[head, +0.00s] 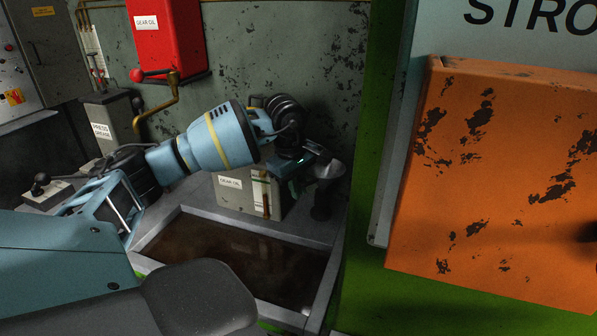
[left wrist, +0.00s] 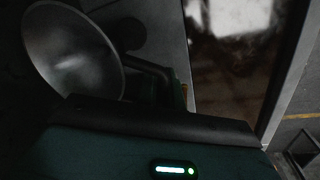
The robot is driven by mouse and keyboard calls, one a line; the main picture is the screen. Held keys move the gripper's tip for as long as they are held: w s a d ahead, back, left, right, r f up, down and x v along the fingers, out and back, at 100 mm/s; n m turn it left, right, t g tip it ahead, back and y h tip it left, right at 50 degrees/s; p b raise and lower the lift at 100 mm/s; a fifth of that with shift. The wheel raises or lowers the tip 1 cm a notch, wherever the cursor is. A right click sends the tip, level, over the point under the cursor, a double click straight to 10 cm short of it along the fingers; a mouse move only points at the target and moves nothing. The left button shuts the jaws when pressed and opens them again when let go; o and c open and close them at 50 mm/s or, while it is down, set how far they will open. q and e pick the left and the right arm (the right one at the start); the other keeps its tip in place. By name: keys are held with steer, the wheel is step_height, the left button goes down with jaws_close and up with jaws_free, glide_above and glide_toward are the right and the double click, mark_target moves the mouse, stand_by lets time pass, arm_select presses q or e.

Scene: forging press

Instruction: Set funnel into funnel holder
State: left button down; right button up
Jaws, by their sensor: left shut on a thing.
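The grey metal funnel (head: 329,170) is at the end of my left arm, near the right end of the gear oil box. My left gripper (head: 312,166) is shut on it. In the left wrist view the funnel (left wrist: 72,52) shows its wide round mouth at the upper left, beyond the gripper body. A dark upright cup-like part (head: 321,203) sits directly below the funnel in the head view and may be the funnel holder. I cannot tell whether the funnel's spout is inside it or above it. My right gripper is not in view.
A grey gear oil box (head: 230,199) with a sight gauge stands behind an open tray (head: 176,219) of dark liquid. A red gear oil tank (head: 167,38) with a brass tap hangs above. A large orange panel (head: 490,180) stands at the right.

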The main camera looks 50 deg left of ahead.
arm_select(q)
steer(key=shift+f, duration=0.65)
steer(key=c, duration=1.5)
jaws_free()
steer(key=shift+o, duration=0.2)
step_height(320, 180, up, 8)
steer(key=s, duration=0.1)
steer(key=shift+s, duration=0.15)
steer(key=shift+f, duration=0.2)
